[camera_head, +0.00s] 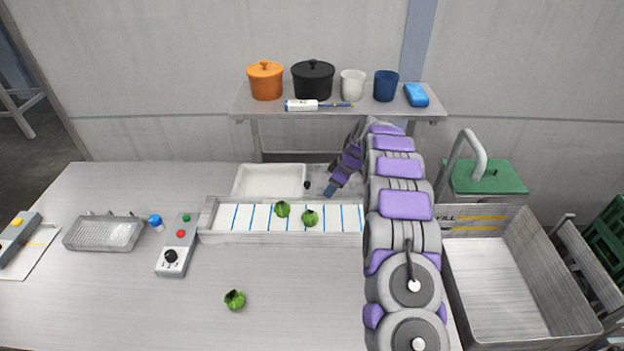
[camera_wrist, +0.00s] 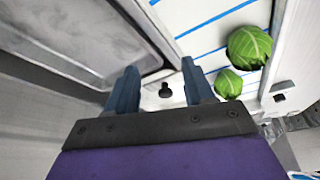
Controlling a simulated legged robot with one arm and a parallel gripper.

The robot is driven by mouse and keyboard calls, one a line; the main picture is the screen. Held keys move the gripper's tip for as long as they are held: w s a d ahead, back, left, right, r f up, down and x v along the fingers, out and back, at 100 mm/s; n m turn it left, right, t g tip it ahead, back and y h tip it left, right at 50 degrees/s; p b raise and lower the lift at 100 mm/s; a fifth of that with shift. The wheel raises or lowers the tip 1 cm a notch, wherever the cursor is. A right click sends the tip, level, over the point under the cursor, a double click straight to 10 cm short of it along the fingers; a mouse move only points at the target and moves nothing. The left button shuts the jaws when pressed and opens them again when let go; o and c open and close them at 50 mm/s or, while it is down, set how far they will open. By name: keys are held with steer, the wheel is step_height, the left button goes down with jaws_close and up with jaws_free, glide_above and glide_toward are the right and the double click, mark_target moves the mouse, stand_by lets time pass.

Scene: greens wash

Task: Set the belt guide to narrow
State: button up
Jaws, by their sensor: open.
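The conveyor belt (camera_head: 255,218) is white with blue cross lines and carries two green heads. In the wrist view the belt (camera_wrist: 210,35) is at upper right. A small black knob (camera_head: 307,185) stands behind the belt's far edge. In the wrist view the black knob (camera_wrist: 166,91) shows on a pale strip beside the belt, between my fingers in the picture. My gripper (camera_head: 331,189) is open and empty, just right of the knob in the head view. Its two blue-grey fingers (camera_wrist: 159,75) show in the wrist view; contact with the knob cannot be told.
A control box (camera_head: 176,247) with buttons and a dial stands left of the belt. A white tray (camera_head: 268,180) lies behind it. A loose green head (camera_head: 234,299) is on the table in front. A metal sink (camera_head: 500,275) is at right. A shelf (camera_head: 270,107) holds pots and cups.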

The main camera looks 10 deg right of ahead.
mark_target(308, 184)
steer(key=w+a, duration=0.4)
steer(key=shift+w+a+f, duration=0.1)
steer(key=shift+a+f, duration=0.05)
steer(key=shift+a, duration=0.05)
steer(key=a, duration=0.2)
steer(key=w+a+f, duration=0.1)
steer(key=a, duration=0.1)
steer(key=shift+a+b, duration=0.1)
steer(key=shift+b, duration=0.3)
steer(key=shift+d, duration=1.45)
steer(key=c, duration=0.5)
steer(key=shift+r, duration=0.1)
steer(key=shift+c, duration=0.4)
steer(key=shift+a, duration=0.85)
jaws_close()
steer(key=shift+s+d, duration=0.1)
steer(key=shift+d, duration=0.1)
